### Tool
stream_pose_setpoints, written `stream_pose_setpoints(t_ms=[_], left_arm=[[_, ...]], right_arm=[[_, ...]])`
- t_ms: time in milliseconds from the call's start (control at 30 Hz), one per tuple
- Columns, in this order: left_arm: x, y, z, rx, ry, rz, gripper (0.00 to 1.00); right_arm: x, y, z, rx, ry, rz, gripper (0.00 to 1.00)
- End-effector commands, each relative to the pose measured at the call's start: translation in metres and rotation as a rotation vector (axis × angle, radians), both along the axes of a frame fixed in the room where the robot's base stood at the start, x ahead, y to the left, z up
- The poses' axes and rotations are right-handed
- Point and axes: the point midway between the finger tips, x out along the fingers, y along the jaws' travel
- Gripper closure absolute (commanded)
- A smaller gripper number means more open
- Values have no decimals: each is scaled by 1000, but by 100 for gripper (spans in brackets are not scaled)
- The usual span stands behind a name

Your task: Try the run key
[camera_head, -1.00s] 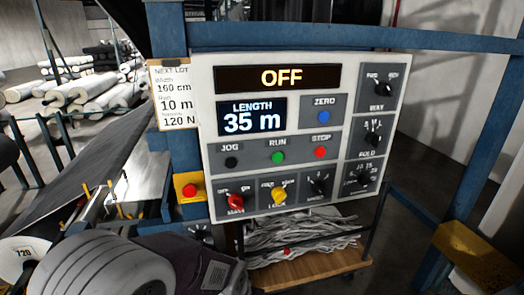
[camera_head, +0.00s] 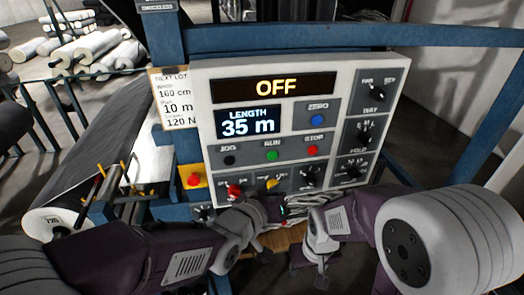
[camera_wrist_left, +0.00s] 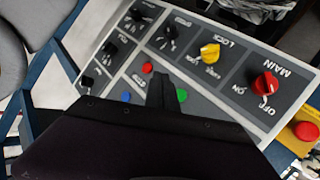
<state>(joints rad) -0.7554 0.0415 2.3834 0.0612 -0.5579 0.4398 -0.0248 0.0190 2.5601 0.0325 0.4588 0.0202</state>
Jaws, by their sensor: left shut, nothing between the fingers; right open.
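The control panel (camera_head: 203,105) faces me; its top display (camera_head: 275,87) reads OFF and its length screen (camera_head: 248,122) reads 35 m. The green RUN key (camera_head: 272,155) sits between the black JOG key (camera_head: 230,160) and the red STOP key (camera_head: 312,150). My left gripper (camera_head: 284,211) is shut and empty, in front of the panel's lower edge. In the left wrist view its dark fingertips (camera_wrist_left: 160,90) overlap the panel beside the green RUN key (camera_wrist_left: 181,95); I cannot tell contact. My right gripper (camera_head: 322,278) is lower, open and empty, apart from the panel.
The red MAIN knob (camera_head: 235,190) and yellow LOCK knob (camera_head: 271,184) are on the bottom row. A red button on a yellow box (camera_head: 193,181) is left of the panel. A blue frame bar (camera_head: 350,38) runs above. A lot card (camera_head: 174,99) hangs at left.

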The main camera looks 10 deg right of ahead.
Motion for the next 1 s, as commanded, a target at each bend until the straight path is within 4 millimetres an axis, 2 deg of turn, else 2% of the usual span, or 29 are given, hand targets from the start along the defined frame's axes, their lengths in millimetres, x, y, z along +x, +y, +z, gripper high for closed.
stream_pose_setpoints(t_ms=[333, 800, 1000], left_arm=[[7, 1, 0, 2, 1, 3, 100], [71, 4, 0, 4, 1, 4, 100], [86, 4, -1, 4, 2, 2, 100]], right_arm=[[0, 0, 2, 0, 0, 0, 44], [0, 0, 27, 0, 0, 0, 44], [0, 0, 30, 0, 0, 0, 44]])
